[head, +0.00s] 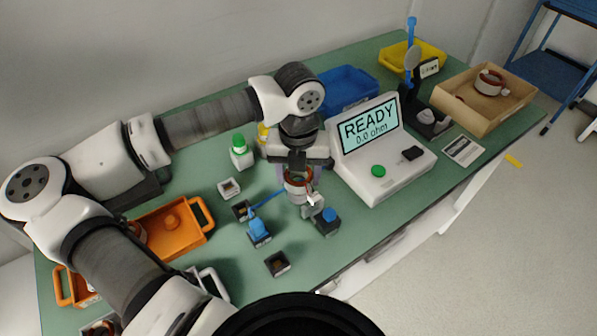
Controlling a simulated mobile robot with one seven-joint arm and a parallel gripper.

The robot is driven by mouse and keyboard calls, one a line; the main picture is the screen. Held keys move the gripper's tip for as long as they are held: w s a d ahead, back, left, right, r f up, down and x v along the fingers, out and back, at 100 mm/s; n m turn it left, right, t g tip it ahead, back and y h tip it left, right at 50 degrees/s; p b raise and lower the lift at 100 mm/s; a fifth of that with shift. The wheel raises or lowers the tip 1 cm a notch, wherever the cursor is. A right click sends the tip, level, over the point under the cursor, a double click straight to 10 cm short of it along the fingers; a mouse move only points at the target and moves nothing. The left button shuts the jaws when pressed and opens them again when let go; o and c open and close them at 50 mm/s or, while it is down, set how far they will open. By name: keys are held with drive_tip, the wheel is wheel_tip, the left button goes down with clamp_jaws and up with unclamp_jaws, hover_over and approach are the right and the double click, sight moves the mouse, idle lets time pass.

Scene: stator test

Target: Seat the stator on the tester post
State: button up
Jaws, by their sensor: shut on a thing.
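My gripper (298,177) points down over the middle of the table. It is shut on the stator (297,188), a small ring with a copper-red band and pale parts. Below and just right of the stator is a small grey metal fixture (312,207), which may be the tester post. I cannot tell whether the stator touches it or is held above it. The white tester (380,168) stands right of my gripper. Its screen reads "READY 0.0 ohm", and it has a green button (378,171).
Small dark blocks, some with blue tops (259,230), stand near the gripper. An orange tray (175,228) lies left, and a blue bin (346,88) behind. A cardboard box (485,97) holding another ring-shaped part (490,83) is at the right. Green table (330,262) is bare toward the front edge.

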drive_tip(key=shift+f+b, duration=1.3)
drive_tip(key=shift+b, duration=0.45)
drive_tip(key=o, duration=1.3)
drive_tip(key=shift+r, duration=0.1)
wheel_tip(320, 180, up, 14)
drive_tip(key=b, duration=0.1)
